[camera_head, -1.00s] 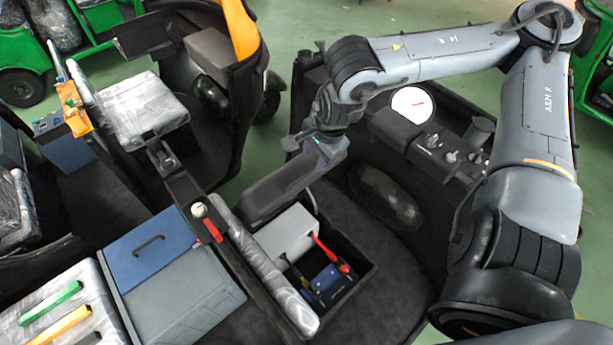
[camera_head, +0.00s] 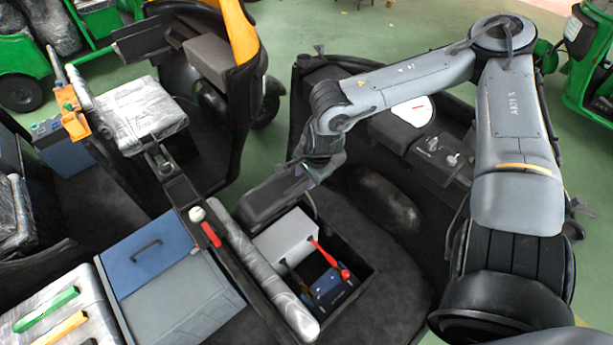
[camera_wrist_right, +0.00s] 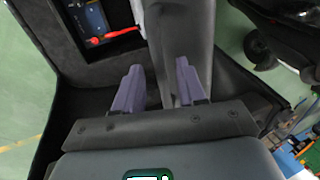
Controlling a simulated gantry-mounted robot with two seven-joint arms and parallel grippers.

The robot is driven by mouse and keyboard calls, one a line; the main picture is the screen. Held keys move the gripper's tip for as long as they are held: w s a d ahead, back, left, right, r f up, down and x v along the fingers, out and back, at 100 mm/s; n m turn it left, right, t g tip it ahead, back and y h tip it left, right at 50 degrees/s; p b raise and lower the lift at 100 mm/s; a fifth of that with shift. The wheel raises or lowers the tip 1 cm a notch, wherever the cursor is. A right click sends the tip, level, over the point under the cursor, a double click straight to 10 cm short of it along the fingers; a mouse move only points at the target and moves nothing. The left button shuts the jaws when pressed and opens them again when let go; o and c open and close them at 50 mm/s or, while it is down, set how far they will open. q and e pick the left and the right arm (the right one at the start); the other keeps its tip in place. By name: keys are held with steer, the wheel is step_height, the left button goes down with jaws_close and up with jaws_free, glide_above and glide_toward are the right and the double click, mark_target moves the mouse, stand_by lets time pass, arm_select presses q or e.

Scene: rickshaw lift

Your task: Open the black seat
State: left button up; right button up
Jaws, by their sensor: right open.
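The black seat (camera_head: 262,268) shows as a long, plastic-wrapped, dark grey strip, apparently standing on edge beside an open compartment (camera_head: 372,280). In the right wrist view the seat (camera_wrist_right: 180,35) is a grey slab running from the top down between the fingers. My right gripper (camera_head: 240,212) is at the far end of the seat; its fingertips are hard to see in the head view. In the right wrist view the gripper (camera_wrist_right: 158,88) is open, with one purple finger to each side of the slab. Contact cannot be told. My left gripper is out of view.
The compartment holds a white box (camera_head: 287,236), a blue battery (camera_head: 330,285) and red-ended cables (camera_head: 330,258). A lever with a red grip (camera_head: 211,234) stands close left of the seat. A blue and grey box (camera_head: 165,270) lies further left.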

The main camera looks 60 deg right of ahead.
steer(key=shift+w+f, duration=0.1)
steer(key=shift+f, duration=0.2)
jaws_close()
